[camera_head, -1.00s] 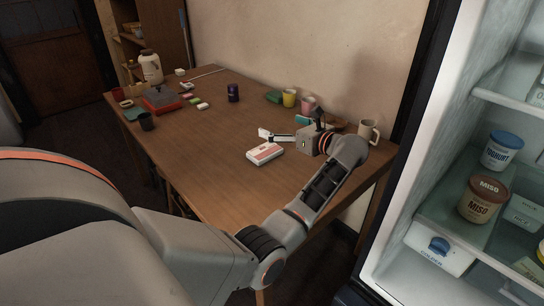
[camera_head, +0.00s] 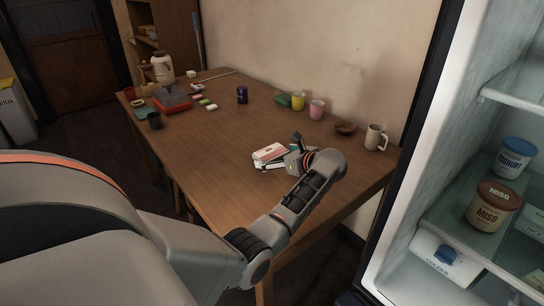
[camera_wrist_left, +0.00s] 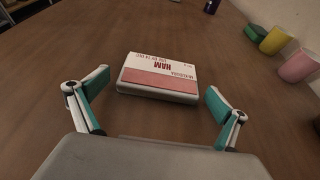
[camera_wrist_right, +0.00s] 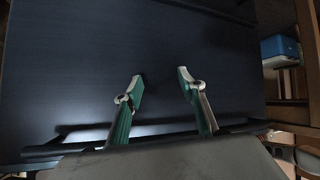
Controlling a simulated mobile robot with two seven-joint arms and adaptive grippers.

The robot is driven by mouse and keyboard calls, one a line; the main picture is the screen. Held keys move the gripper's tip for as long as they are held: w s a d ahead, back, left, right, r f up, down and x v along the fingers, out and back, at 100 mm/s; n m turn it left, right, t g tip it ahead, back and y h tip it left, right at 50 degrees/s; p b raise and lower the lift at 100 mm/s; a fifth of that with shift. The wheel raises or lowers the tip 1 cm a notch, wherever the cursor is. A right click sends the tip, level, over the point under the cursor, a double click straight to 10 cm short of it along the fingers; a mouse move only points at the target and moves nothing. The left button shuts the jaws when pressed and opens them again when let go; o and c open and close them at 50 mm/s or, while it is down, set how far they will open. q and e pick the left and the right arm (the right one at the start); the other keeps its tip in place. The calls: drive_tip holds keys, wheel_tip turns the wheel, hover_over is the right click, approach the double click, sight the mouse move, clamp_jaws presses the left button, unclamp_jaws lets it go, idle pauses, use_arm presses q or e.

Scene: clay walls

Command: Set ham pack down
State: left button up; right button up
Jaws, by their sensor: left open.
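The ham pack (camera_head: 268,151), a flat white and pink box, lies on the wooden table (camera_head: 218,175). In the left wrist view the ham pack (camera_wrist_left: 158,76) lies flat, its HAM label facing up. My left gripper (camera_head: 281,160) is open close to the pack's near side. In the left wrist view its fingers (camera_wrist_left: 158,86) are spread wider than the pack, one on either side of its near end, with gaps showing. My right gripper (camera_wrist_right: 160,78) is open and empty in the right wrist view, over a dark flat surface (camera_wrist_right: 60,65).
A cream mug (camera_head: 375,138), a brown bowl (camera_head: 345,128), a pink cup (camera_head: 316,110) and a yellow cup (camera_head: 298,101) stand along the wall side. A red and grey box (camera_head: 172,98) is at the far end. The open fridge (camera_head: 405,215) stands at right. The table's near part is clear.

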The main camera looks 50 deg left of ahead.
use_arm(q)
drive_tip(key=c, duration=1.2)
drive_tip(key=shift+c, duration=0.2)
